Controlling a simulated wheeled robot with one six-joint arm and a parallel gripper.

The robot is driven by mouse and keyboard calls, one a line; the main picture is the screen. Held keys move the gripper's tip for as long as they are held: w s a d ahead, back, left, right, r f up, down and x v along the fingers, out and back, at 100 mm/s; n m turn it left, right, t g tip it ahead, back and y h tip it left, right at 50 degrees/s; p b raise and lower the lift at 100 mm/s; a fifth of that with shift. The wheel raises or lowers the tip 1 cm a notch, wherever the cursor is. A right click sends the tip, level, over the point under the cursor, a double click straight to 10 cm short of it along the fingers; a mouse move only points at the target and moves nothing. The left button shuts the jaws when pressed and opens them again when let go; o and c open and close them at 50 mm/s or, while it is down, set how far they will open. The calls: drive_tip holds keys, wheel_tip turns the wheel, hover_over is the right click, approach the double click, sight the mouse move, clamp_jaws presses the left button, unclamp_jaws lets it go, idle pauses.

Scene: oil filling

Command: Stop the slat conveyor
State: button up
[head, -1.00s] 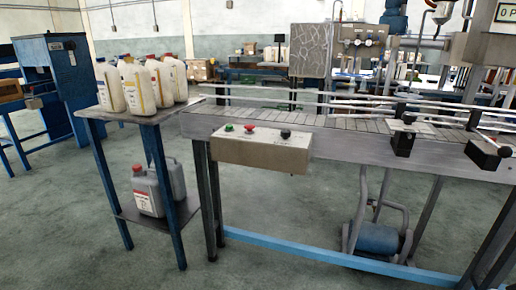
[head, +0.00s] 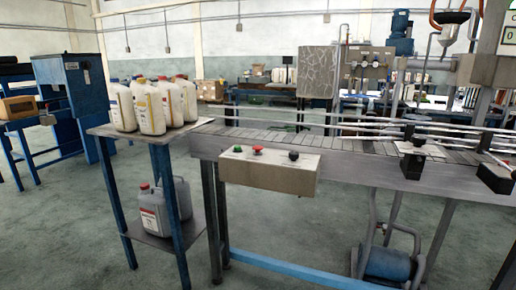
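The slat conveyor (head: 340,143) runs from the middle to the right edge in the head view, with metal guide rails above its slats. A beige control box (head: 268,172) is fixed to its near side at the left end. On the box top are a green button (head: 237,149), a red button (head: 257,151) and a black knob (head: 293,155). No bottles stand on the visible slats. I cannot tell from the frames whether the slats are moving. My gripper is not in view.
A side table (head: 140,137) left of the conveyor holds several white jugs (head: 150,106), with grey jugs (head: 153,211) on its lower shelf. A blue cabinet (head: 75,80) stands at the far left. The floor in front of the conveyor looks clear.

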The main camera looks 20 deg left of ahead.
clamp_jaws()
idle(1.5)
